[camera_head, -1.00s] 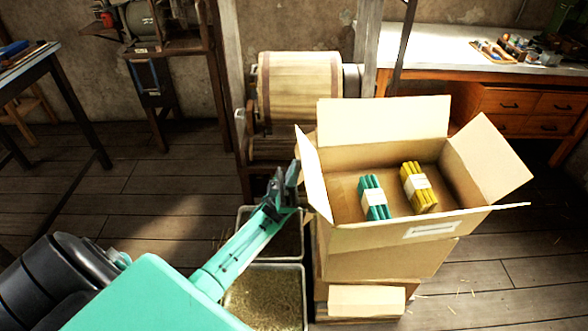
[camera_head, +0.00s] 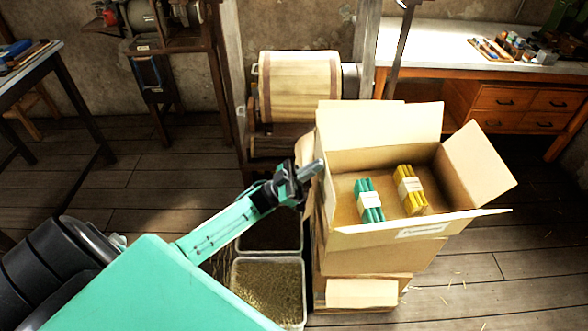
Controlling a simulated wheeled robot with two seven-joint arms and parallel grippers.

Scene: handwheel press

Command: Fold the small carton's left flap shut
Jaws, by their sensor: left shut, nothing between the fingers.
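The small carton (camera_head: 400,237) stands open on top of a stack of boxes. A green bundle (camera_head: 369,199) and a yellow bundle (camera_head: 410,190) lie inside it. Its back flap (camera_head: 380,125) stands up and its right flap (camera_head: 475,165) leans outward. Its left flap (camera_head: 325,180) stands roughly upright, partly hidden behind my left gripper (camera_head: 316,168). My left gripper is shut and empty, its fingertips at the left flap's outer side; whether they touch it I cannot tell. My right gripper is not in view.
Two bins stand on the floor left of the stack, the nearer bin (camera_head: 236,285) holding grainy material. A wooden drum (camera_head: 298,88) stands behind the carton. A workbench (camera_head: 470,62) with drawers is at the back right.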

